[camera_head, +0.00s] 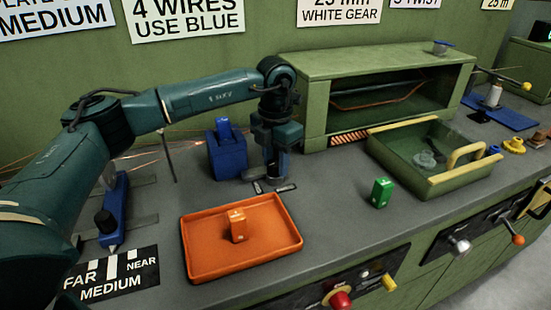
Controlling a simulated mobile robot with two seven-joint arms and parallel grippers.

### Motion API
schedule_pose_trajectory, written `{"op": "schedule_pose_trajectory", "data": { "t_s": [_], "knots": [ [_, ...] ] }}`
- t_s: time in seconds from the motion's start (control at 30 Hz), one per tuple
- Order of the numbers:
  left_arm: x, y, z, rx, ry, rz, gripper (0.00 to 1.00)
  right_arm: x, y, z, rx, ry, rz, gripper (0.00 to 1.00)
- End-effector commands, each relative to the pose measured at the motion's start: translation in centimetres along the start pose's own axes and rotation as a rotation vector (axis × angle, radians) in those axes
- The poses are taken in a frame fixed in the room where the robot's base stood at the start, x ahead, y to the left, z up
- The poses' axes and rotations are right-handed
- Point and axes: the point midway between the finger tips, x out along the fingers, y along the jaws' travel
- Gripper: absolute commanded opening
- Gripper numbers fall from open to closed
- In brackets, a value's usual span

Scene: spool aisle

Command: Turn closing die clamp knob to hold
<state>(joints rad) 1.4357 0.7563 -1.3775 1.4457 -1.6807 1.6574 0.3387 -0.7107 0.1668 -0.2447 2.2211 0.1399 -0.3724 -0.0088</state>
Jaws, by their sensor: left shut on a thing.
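My left gripper (270,178) points straight down at the bench, just right of a blue block-shaped holder (227,152). It is shut on a dark grey knob-like part, mostly hidden by the fingers. I cannot tell for certain that this part is the closing die clamp knob, nor which way it is turned. Two small dark plates with light edges (286,188) lie on the bench at its foot. My right gripper is not in view.
An orange tray (205,272) holding an orange block (237,226) is in front. A green block (381,192) stands right of it. A green open cabinet (316,107) and a green tray (385,151) are to the right. Knobs, including a red one (340,299), line the bench front.

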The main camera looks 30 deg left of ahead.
Motion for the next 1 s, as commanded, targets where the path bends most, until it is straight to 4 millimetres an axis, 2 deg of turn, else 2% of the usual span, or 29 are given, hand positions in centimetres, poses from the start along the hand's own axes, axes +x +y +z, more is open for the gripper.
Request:
{"op": "schedule_pose_trajectory", "data": {
  "t_s": [0.4,0.97,1.0],
  "knots": [
    [-0.07,-0.03,0.0,0.186,0.0,0.001,0.11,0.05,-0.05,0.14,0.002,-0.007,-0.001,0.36],
    [-0.06,-0.03,0.0,0.212,0.0,0.001,0.11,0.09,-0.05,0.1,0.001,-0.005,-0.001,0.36],
    [-0.06,-0.02,0.0,0.212,0.0,0.001,0.37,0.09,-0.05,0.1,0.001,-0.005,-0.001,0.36]
  ]
}}
